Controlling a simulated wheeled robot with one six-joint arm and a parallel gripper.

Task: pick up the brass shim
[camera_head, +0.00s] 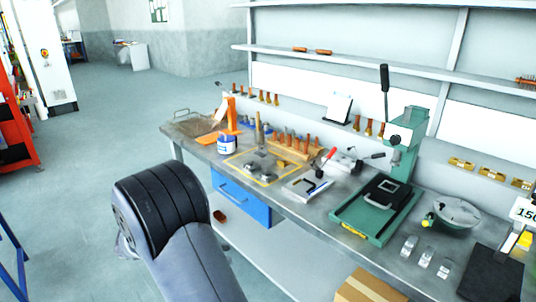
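I cannot pick out a brass shim with certainty. Several small brass-coloured pieces (491,174) sit in a row along the wall behind the right part of the bench. A yellow piece (525,240) shows at the far right edge, too small to tell what it is. My own arm's dark links fill the lower left, in front of the workbench (290,205). My gripper is not visible, so its state and what it may hold are hidden.
A green press (405,150) stands on a green base (350,212). Nearby are clear blocks (426,258), a round grey plate (456,212), a dark mat (490,272), a red-handled clamp (328,157) and a blue-and-white can (227,144). A cardboard box (368,288) is below. Floor at left is open.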

